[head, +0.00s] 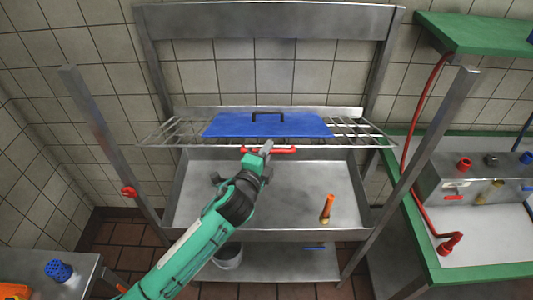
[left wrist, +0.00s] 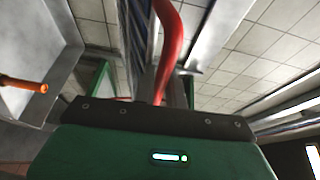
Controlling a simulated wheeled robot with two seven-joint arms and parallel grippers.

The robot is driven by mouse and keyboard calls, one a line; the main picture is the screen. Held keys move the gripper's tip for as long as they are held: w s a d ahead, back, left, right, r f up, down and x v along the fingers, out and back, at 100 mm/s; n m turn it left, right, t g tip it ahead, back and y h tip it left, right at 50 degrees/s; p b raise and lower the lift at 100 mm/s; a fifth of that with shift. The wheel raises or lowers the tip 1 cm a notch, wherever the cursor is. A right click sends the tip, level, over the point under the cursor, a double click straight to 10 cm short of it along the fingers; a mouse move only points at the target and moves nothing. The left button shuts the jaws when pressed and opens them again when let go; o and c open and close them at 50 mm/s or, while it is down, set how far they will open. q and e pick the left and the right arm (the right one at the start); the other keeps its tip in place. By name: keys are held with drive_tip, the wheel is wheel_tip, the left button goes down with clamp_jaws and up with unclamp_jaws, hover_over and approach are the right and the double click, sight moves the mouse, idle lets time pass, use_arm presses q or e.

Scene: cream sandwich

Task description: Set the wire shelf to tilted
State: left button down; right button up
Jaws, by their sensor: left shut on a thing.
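The wire shelf (head: 168,134) spans the metal rack in the head view. A blue flat board (head: 235,124) with a black handle lies on it and covers its middle. A red handle (head: 285,150) sits at the shelf's front edge. My left gripper (head: 266,148) reaches up from below and is shut on the red handle. The red handle also shows close up in the left wrist view (left wrist: 168,45), running between the fingers. The gripper hides part of the handle in the head view. My right gripper is not in view.
Below the shelf is a metal sink basin (head: 300,190) with an orange upright piece (head: 327,208). Slanted metal posts (head: 102,130) flank the rack. A green-edged counter (head: 480,272) with a metal box and red hose is at right. A bucket (head: 228,256) stands below.

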use_arm(q)
drive_tip(key=shift+w+r, duration=0.15)
drive_tip(key=shift+r, duration=0.45)
drive_tip(key=c, duration=1.5)
unclamp_jaws()
drive_tip(key=shift+o, duration=0.2)
drive_tip(key=shift+f, duration=0.35)
drive_tip(key=shift+s+a+f, duration=0.1)
drive_tip(key=shift+s, duration=0.1)
drive_tip(key=shift+s+b, duration=0.25)
drive_tip(key=shift+b, duration=0.05)
drive_tip(key=b+v, duration=0.4)
drive_tip(key=v, duration=0.9)
drive_tip(key=shift+r, duration=0.2)
